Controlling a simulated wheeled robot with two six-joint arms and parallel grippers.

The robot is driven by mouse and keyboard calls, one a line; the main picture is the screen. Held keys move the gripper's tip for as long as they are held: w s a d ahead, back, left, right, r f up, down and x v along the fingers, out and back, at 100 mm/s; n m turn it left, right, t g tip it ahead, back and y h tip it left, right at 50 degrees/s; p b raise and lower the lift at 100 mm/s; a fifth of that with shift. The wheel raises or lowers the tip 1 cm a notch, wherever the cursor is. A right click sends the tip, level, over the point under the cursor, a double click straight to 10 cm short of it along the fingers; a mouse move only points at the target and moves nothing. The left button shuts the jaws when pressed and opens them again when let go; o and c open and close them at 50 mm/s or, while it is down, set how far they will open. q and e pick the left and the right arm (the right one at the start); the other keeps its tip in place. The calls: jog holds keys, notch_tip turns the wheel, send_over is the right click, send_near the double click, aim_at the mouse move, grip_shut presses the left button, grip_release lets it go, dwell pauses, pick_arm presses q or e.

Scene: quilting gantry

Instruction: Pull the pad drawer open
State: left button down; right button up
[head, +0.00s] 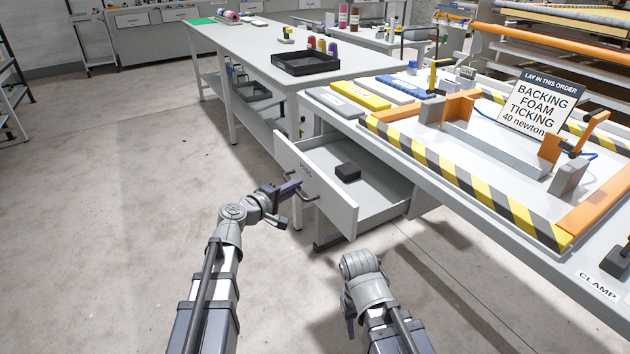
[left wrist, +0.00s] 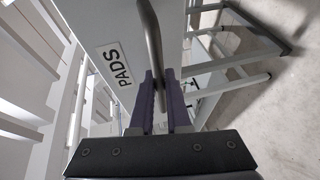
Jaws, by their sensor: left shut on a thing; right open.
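The pad drawer (head: 345,215) is a white drawer under the right workbench, and it stands well out from the bench. A dark block (head: 347,171) lies inside it. Its front carries a label reading PADS (left wrist: 118,66) in the left wrist view. A grey bar handle (head: 308,188) is fixed to the drawer front, and it crosses the left wrist view (left wrist: 151,42). My left gripper (head: 292,186) is shut on the handle, its purple fingers on either side of the bar (left wrist: 160,90). My right gripper (head: 350,322) is low in front of the drawer, clear of it, partly hidden by its own wrist.
The workbench (head: 440,205) carries a striped frame, orange clamps and a sign (head: 540,105). A long white table (head: 255,55) with a black tray (head: 306,62) stands behind the drawer. Open floor (head: 120,200) lies to the left.

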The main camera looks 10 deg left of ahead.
pick_arm(q)
jog(key=shift+s+a, duration=0.9)
jog(key=shift+a, duration=0.3)
jog(key=shift+s+a, duration=0.85)
jog(key=shift+a, duration=0.35)
jog(key=c, duration=0.9)
grip_release()
jog(key=p+v, duration=0.1)
jog(key=v, duration=0.6)
jog(key=shift+s+a+r, duration=0.1)
jog(key=shift+s+a, duration=0.15)
jog(key=shift+s, duration=0.1)
